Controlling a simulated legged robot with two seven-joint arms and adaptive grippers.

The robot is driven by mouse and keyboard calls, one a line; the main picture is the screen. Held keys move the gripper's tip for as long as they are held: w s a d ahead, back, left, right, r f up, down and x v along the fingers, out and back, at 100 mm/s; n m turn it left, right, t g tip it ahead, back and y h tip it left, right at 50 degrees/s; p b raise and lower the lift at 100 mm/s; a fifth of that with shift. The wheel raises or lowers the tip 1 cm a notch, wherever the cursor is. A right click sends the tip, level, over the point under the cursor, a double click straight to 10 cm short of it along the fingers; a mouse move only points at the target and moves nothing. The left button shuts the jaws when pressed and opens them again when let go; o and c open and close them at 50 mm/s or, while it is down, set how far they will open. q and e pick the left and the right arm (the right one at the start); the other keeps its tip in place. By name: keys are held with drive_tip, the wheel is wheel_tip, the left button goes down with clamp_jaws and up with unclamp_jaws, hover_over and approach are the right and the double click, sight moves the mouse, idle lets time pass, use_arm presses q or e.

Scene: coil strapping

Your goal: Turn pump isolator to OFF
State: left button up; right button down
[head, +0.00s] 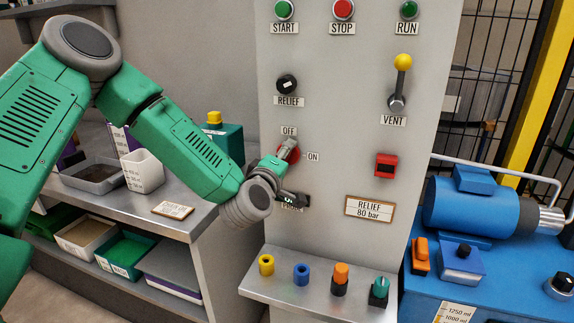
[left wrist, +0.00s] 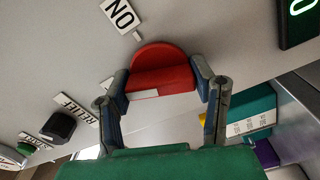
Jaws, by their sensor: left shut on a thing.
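The red isolator knob (head: 296,155) is on the grey panel, between an OFF label (head: 289,132) above and an ON label (head: 313,156) at its right. My left gripper (head: 283,157) is at the knob and partly covers it. In the left wrist view, the gripper's fingers (left wrist: 162,83) are shut on either side of the red knob (left wrist: 160,72). A white mark shows on the left half of the knob's grip bar there. The ON label (left wrist: 122,14) is above the knob in that view. Which label the knob points to is hard to tell. My right gripper is not in view.
The black RELIEF knob (head: 287,84) is above the isolator, and the yellow-tipped VENT lever (head: 402,67) is at upper right. A small dark display (head: 293,199) is just below my gripper. A ledge (head: 318,290) below carries several coloured parts. A shelf bench (head: 190,226) stands at left.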

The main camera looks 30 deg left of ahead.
use_arm(q)
drive_tip(key=shift+s+a+f+n+b, duration=0.15)
drive_tip(key=shift+n+b, duration=0.4)
drive_tip(key=shift+n, duration=0.3)
drive_tip(key=shift+w+d+f+n+b, duration=0.15)
drive_tip(key=shift+n+b, duration=0.35)
drive_tip(key=shift+n, duration=0.35)
drive_tip(key=shift+s+a, duration=0.1)
drive_tip(key=shift+s, duration=0.05)
drive_tip(key=o, duration=0.9)
drive_tip(key=shift+o, duration=1.3)
drive_tip(key=shift+n, duration=0.3)
drive_tip(key=shift+a, duration=0.15)
drive_tip(key=v, duration=1.2)
